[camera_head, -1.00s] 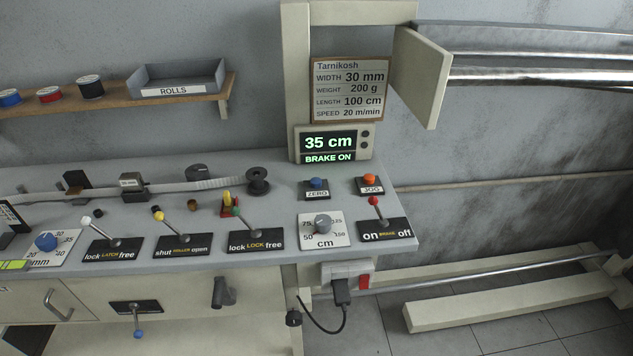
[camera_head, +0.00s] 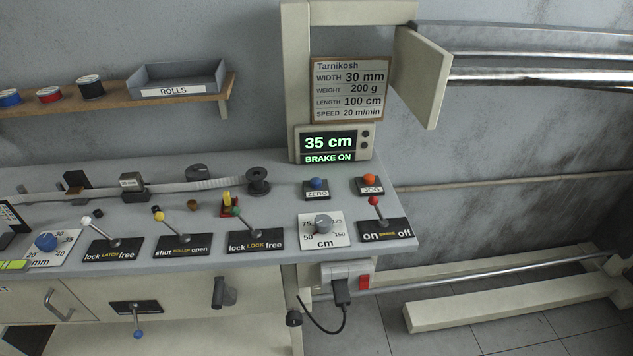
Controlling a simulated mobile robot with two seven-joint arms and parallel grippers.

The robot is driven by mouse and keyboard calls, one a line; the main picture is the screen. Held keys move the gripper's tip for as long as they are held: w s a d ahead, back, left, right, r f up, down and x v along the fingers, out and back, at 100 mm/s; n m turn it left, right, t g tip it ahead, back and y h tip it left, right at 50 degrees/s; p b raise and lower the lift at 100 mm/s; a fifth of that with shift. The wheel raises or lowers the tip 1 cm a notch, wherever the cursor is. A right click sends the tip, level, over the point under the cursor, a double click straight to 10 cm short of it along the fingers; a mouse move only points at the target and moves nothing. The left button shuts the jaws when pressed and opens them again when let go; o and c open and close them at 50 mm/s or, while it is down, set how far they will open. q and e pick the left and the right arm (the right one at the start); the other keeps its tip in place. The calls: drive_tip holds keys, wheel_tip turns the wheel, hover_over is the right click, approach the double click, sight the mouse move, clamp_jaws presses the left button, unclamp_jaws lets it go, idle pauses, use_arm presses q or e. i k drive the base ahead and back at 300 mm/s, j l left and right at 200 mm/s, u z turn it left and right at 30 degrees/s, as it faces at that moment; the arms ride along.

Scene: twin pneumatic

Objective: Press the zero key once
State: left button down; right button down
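The zero key (camera_head: 318,183) is a round blue button on a dark base labelled ZERO, on the right part of the grey bench top (camera_head: 290,215). Nothing touches or covers it. The display (camera_head: 330,145) behind it reads "35 cm" and "BRAKE ON" in green. Neither of my grippers shows in the head view.
The orange JOG button (camera_head: 370,180) sits to the right of the zero key. In front are a cm dial (camera_head: 323,224), the red-knobbed brake lever (camera_head: 376,210) and the green-knobbed lock lever (camera_head: 243,222). A black spool (camera_head: 258,180) stands to the left.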

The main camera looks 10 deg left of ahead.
sight(315, 183)
drive_tip(key=i+l+u, duration=0.1)
drive_tip(key=l, duration=0.3)
drive_tip(key=i+l+u, duration=0.15)
drive_tip(key=l, duration=0.25)
drive_tip(key=i+l+u, duration=0.1)
drive_tip(key=l, duration=0.35)
drive_tip(key=i+l+u, duration=0.15)
drive_tip(key=l, duration=0.3)
drive_tip(key=i+l+u, duration=0.1)
drive_tip(key=l, duration=0.3)
